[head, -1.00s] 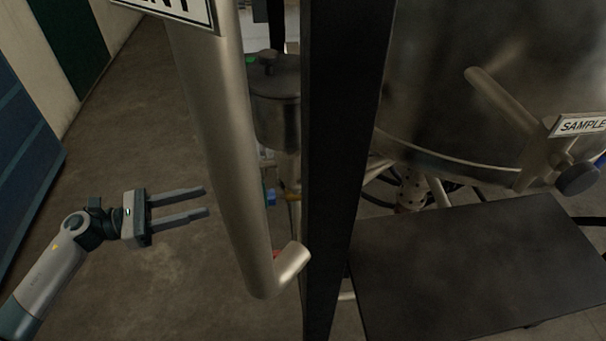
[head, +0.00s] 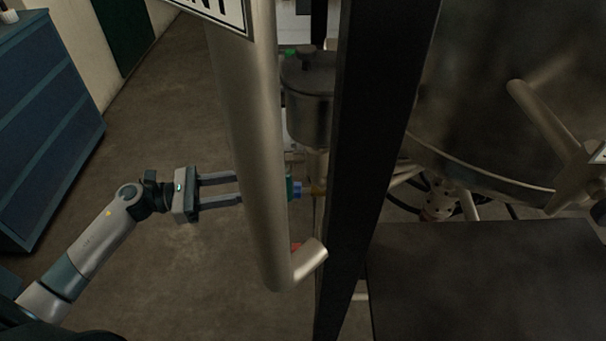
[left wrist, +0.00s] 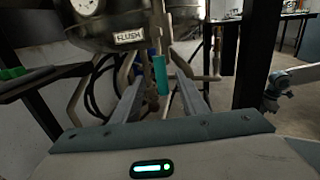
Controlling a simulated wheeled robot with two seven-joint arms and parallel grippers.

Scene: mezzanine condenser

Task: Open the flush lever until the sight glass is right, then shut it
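My left gripper (head: 240,187) is open and empty, its two fingers apart. In the head view its fingertips end at the left edge of a thick vertical pipe. A teal grip (left wrist: 161,75), seemingly the flush lever's, stands upright between and beyond the fingers in the left wrist view. A FLUSH label (left wrist: 130,37) hangs above and left of it. In the head view a small blue-and-teal part (head: 295,189) shows just right of the pipe, partly hidden by it. I cannot make out a sight glass. My right gripper is not clearly visible.
The bent pipe (head: 255,130) and a dark upright post (head: 375,150) stand in front of the fittings. A lidded metal pot (head: 309,105) is behind them. A dark platform (head: 480,285) lies at lower right. A blue cabinet (head: 45,125) stands left; the floor between is clear.

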